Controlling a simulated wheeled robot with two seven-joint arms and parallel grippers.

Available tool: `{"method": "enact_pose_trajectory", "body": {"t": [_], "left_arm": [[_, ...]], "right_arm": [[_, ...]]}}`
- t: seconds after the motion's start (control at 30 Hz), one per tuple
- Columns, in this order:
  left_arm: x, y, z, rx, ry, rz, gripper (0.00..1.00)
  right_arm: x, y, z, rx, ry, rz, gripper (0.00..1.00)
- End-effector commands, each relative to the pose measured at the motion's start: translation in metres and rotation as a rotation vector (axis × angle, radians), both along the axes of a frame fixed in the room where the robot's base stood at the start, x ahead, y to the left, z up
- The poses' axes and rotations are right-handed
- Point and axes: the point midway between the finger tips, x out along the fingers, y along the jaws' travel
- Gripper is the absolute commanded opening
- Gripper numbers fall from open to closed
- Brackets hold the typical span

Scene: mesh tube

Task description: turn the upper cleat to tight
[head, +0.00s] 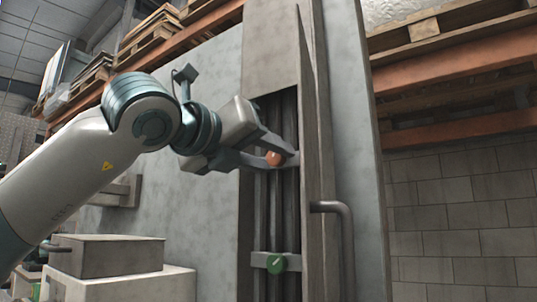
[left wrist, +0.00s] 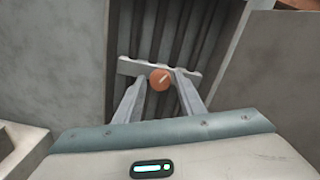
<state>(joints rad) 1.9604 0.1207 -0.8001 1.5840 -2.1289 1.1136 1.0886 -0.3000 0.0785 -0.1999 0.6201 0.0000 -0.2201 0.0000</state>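The upper cleat's orange round knob (head: 275,158) sits in the recessed channel of the tall grey panel. It carries a pale pointer line, slanted in the left wrist view (left wrist: 160,78). A grey notched bar (left wrist: 133,67) lies behind it. My left gripper (head: 268,153) reaches in from the left with its fingers on either side of the knob. In the left wrist view the fingertips (left wrist: 160,80) are close against both sides of the knob, seemingly gripping it. A lower cleat with a green knob (head: 277,263) sits further down the channel. My right gripper is out of view.
Dark vertical rails (head: 274,215) run inside the channel. Grey boxes (head: 107,256) stand at lower left. Shelving with pallets (head: 455,60) and a block wall (head: 450,210) are behind.

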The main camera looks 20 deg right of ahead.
Motion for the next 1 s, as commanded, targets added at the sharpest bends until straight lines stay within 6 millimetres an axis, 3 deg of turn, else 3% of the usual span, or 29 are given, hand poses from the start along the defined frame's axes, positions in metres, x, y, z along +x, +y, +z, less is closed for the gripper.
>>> {"method": "enact_pose_trajectory", "body": {"t": [0.03,0.1,0.13,0.57,1.0], "left_arm": [[0.0,0.0,0.0,0.0,0.0,0.0,0.23],[0.0,0.0,0.0,0.0,0.0,0.0,0.06],[0.0,0.0,0.0,0.0,0.0,0.0,0.03],[0.0,0.0,-0.002,0.03,-0.039,0.0,0.03],[0.0,0.001,-0.003,0.206,-0.267,0.001,0.03]], "right_arm": [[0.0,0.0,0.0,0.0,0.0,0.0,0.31],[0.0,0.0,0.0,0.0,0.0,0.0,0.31],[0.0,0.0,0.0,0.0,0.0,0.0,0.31],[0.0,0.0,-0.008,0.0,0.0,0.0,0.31],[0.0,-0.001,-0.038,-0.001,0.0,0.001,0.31]]}}
